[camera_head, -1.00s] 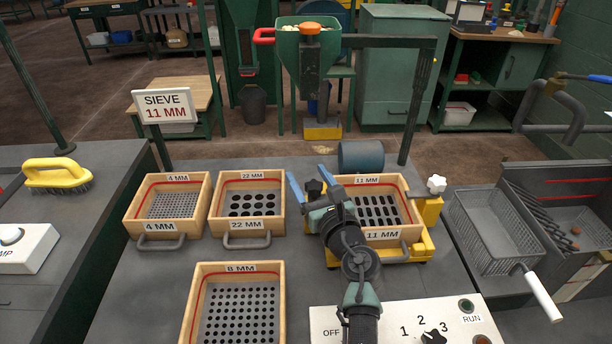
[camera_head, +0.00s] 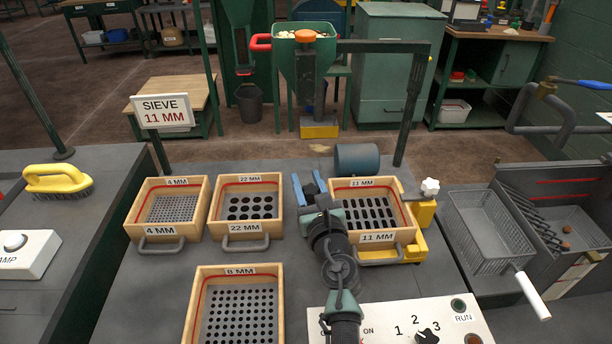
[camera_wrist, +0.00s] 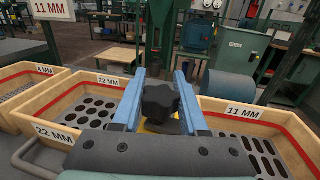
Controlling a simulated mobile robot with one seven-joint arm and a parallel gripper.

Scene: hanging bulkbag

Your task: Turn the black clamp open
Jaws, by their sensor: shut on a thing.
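The black clamp is a lobed black knob (camera_wrist: 160,100) in the wrist view. It sits at the left side of the 11 MM sieve (camera_head: 410,215), a wooden box with slots. My gripper (camera_head: 308,180) has two blue fingers, one on each side of the knob, and is shut on it. The gripper also shows in the wrist view (camera_wrist: 160,78). In the head view my gripper mostly hides the black clamp. A white clamp knob (camera_head: 430,186) stands on the yellow mount (camera_head: 424,212) at the sieve's right side.
The 22 MM sieve (camera_head: 217,226) stands close on the left, with the 4 MM sieve (camera_head: 132,226) beyond it. The 8 MM sieve (camera_head: 190,318) lies nearer. A control panel (camera_head: 385,322) is in front. A blue-grey cylinder (camera_head: 359,158) is behind the 11 MM sieve.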

